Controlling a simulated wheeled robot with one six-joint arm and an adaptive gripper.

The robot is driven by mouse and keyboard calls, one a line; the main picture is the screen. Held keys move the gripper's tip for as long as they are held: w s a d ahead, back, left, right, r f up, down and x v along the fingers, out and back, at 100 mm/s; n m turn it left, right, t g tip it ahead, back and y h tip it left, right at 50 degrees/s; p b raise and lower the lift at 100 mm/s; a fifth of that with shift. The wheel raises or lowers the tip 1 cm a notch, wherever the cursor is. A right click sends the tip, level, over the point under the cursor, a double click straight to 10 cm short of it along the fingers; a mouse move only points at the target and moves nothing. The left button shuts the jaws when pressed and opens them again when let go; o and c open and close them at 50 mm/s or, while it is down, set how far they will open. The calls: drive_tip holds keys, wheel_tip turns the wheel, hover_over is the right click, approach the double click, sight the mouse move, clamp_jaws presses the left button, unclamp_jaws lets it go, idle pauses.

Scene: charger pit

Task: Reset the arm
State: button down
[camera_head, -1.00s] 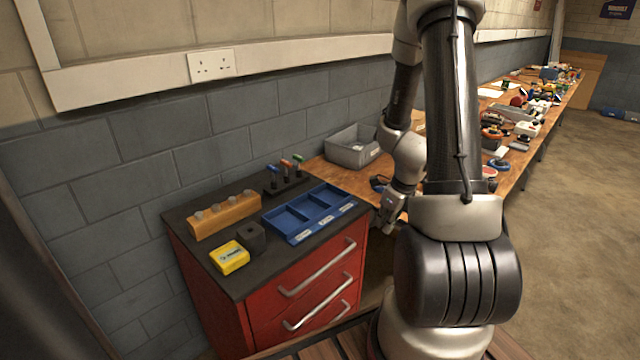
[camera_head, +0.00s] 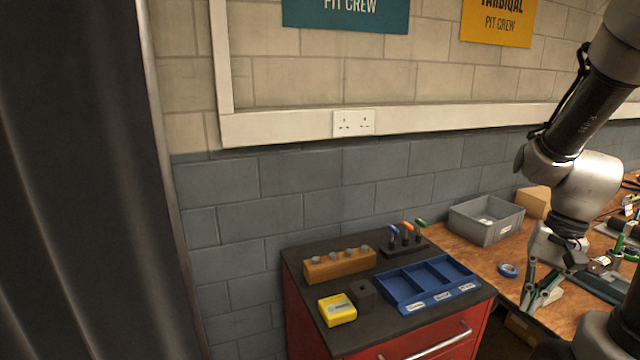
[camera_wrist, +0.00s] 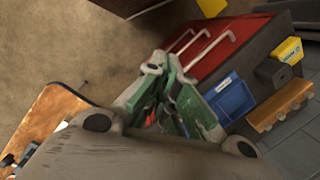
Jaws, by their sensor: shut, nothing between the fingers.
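My gripper (camera_head: 533,302) is at the right of the head view, pointing down beside the right side of the red cabinet, by the wooden bench. Its green fingers are shut with nothing between them. In the wrist view the gripper (camera_wrist: 165,75) shows with its fingertips together, and the cabinet drawers lie beyond them. My arm comes down from the upper right of the head view.
The red cabinet (camera_head: 300,326) carries a blue tray (camera_head: 404,291), a yellow box (camera_head: 337,309), a dark block (camera_head: 363,293), a wooden holder (camera_head: 340,265) and a screwdriver stand (camera_head: 402,246). A grey bin (camera_head: 486,219) and blue tape (camera_head: 509,270) are on the bench (camera_head: 470,255). A dark curtain (camera_head: 80,180) hangs at left.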

drive_tip(key=s+a+r+n+t+h, duration=0.1)
drive_tip(key=s+a+r+n+t, duration=0.1)
drive_tip(key=r+n, duration=0.2)
drive_tip(key=s+a+r+n+t+h, duration=0.1)
drive_tip(key=s+a+r+n+t, duration=0.1)
drive_tip(key=r, duration=0.8)
drive_tip(key=shift+s+r+n+t, duration=0.3)
drive_tip(key=shift+s+n+t, duration=0.15)
drive_tip(key=shift+n, duration=0.45)
drive_tip(key=shift+a, duration=0.1)
